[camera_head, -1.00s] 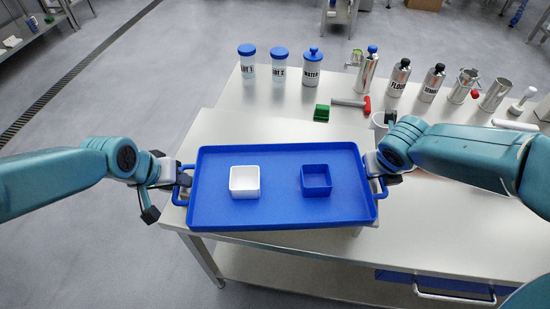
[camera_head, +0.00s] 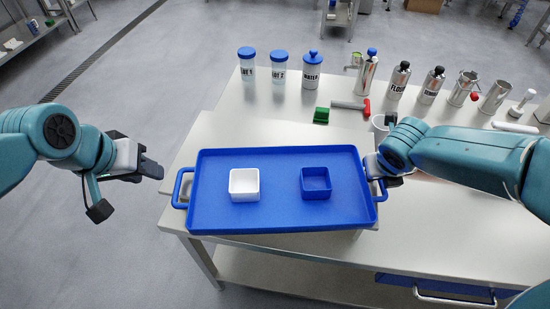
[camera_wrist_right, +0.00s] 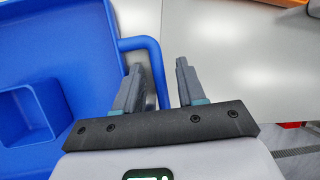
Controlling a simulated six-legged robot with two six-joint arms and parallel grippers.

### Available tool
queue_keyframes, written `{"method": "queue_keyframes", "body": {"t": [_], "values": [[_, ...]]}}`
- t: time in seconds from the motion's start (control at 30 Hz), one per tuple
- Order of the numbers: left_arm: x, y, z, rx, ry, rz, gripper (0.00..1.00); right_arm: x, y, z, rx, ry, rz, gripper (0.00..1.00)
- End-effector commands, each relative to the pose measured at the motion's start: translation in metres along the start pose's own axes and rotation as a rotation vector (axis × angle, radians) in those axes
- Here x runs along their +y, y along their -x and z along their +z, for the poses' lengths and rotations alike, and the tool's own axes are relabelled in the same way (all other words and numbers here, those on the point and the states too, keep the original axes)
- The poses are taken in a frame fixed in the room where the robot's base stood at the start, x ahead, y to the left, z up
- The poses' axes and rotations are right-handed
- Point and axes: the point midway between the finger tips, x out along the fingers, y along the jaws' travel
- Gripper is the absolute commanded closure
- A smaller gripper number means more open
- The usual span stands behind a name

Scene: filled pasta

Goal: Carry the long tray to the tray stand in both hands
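The long blue tray (camera_head: 275,213) lies level at the left end of the table, with a white square box (camera_head: 244,186) and a blue square box (camera_head: 316,184) on it. What bears it underneath is mostly hidden; I cannot make out the tray stand. My left gripper (camera_head: 152,171) is open and empty, left of the tray and apart from its left handle (camera_head: 181,188). My right gripper (camera_head: 381,177) is at the right handle (camera_head: 381,190).
Behind the tray stand blue-lidded jars (camera_head: 279,67), metal bottles (camera_head: 399,79), a green block (camera_head: 321,115) and a red-ended roller (camera_head: 352,105). Bare floor (camera_head: 110,240) lies left of the table (camera_head: 430,235).

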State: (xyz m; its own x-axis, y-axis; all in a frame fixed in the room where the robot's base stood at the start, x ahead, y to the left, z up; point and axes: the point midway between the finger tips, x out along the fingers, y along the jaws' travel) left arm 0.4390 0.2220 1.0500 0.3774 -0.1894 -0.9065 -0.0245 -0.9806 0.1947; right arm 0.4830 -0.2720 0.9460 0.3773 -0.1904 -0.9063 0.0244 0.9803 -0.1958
Motion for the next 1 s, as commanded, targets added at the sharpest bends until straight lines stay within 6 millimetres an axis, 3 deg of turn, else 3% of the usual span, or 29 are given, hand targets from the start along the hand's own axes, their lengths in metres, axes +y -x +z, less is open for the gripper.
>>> {"method": "queue_keyframes", "body": {"t": [0.5,0.7,1.0], "values": [[0.000,0.000,0.000,0.000,0.000,0.000,0.60,0.001,0.102,0.001,-0.004,0.001,0.001,0.60],[0.000,0.000,0.000,0.000,0.001,0.000,0.60,0.000,0.116,0.000,-0.001,0.000,0.002,0.60],[-0.001,0.000,0.000,0.000,0.001,0.000,0.60,0.000,0.116,0.000,0.000,0.000,0.001,0.60]]}}
